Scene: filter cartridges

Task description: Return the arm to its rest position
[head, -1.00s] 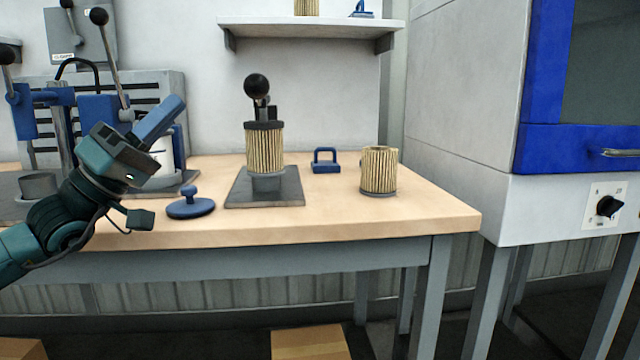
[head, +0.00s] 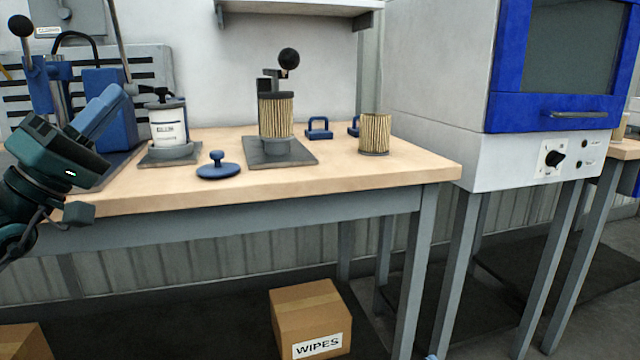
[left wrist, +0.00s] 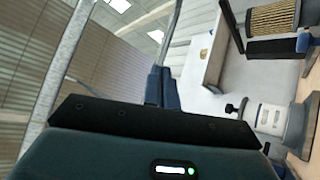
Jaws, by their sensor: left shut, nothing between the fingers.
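My left gripper (head: 117,98) is at the left of the head view, in front of the bench's left part. Its blue fingers are together with nothing between them, and they point up and to the right. The fingers also show in the left wrist view (left wrist: 160,86), clear of any object. My right gripper is in neither view. A pleated filter cartridge (head: 276,116) stands upright on a dark plate with a black-knobbed lever device at it. Another pleated cartridge (head: 375,133) stands on the bench to the right.
A blue lid with a knob (head: 218,167) lies near the front edge of the wooden bench (head: 330,172). A white canister (head: 168,126) stands on a plate behind it. A lever press (head: 40,85) is at the left. A blue-framed oven (head: 490,70) is at the right. A wipes box (head: 310,315) is on the floor.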

